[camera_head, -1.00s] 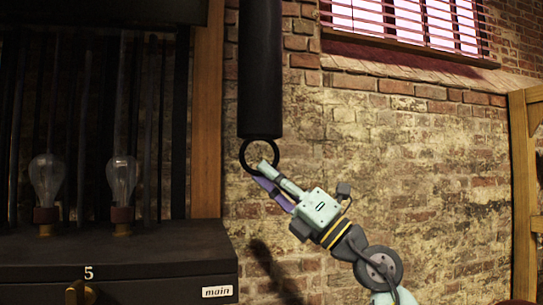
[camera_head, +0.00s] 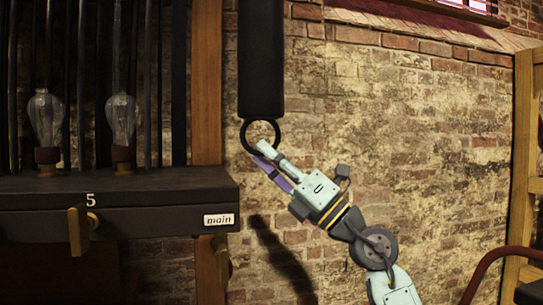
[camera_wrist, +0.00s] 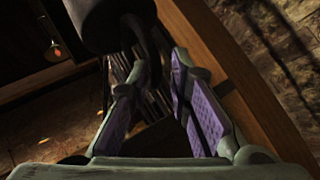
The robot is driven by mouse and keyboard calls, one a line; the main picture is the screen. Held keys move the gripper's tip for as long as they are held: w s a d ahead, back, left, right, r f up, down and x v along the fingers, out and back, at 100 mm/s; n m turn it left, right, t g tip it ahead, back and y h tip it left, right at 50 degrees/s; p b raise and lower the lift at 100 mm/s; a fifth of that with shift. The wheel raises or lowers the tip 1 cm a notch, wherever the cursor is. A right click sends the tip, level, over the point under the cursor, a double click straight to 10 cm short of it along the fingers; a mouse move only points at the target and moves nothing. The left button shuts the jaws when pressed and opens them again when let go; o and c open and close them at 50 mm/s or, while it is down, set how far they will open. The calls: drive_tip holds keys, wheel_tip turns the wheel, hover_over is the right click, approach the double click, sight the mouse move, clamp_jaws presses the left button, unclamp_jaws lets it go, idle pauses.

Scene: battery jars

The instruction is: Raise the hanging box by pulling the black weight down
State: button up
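The black weight (camera_head: 261,60) is a long dark cylinder hanging upright in front of the brick wall, with a black ring (camera_head: 278,135) at its bottom end. My gripper (camera_head: 260,154) reaches up to it from the lower right. One finger passes into the ring and the other, with a purple pad, lies just outside its lower edge. In the wrist view my gripper (camera_wrist: 160,62) has its two purple-padded fingers on either side of the dark ring, below the weight's end (camera_wrist: 92,22). The exact contact is dark and partly hidden. I see no hanging box.
A dark cabinet (camera_head: 150,218) with glass bulbs (camera_head: 121,117), a brass lever (camera_head: 78,229) and a "main" label stands to the left. A wooden post (camera_head: 207,80) is beside the weight. A wooden frame (camera_head: 522,150) stands at right.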

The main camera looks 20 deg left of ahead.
drive_tip(key=o, duration=0.4)
drive_tip(key=shift+s+a+f+g, duration=0.1)
drive_tip(key=shift+a+f+g, duration=0.15)
drive_tip(key=shift+a+g, duration=0.1)
drive_tip(key=shift+r, duration=0.1)
drive_tip(key=shift+d, duration=0.15)
drive_tip(key=v, duration=1.2)
drive_tip(key=shift+s, duration=0.1)
